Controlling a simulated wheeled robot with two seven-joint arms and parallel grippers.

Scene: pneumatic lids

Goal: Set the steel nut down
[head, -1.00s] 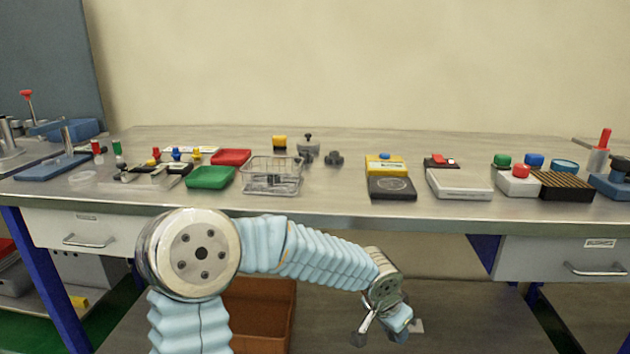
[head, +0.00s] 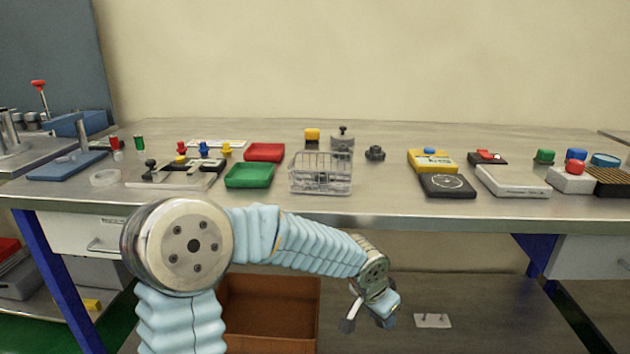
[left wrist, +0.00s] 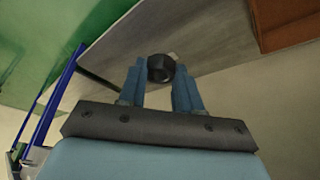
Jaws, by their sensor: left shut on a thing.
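The steel nut (left wrist: 161,68) is a dark hexagonal piece in the left wrist view. It sits between the two blue fingers of my left gripper (left wrist: 160,80), near their tips, and the gripper is shut on it. In the head view my left gripper (head: 367,318) hangs below the bench top, in front of the lower shelf; I cannot make out the nut there. My right gripper is in neither view.
The bench top (head: 390,212) carries a wire basket (head: 320,185), a green tray (head: 249,176), a red tray (head: 264,152), a black-topped scale (head: 447,186) and a white box (head: 512,182). Below, the shelf (head: 470,300) holds a brown bin (head: 268,310) and a small pinned plate (head: 432,321).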

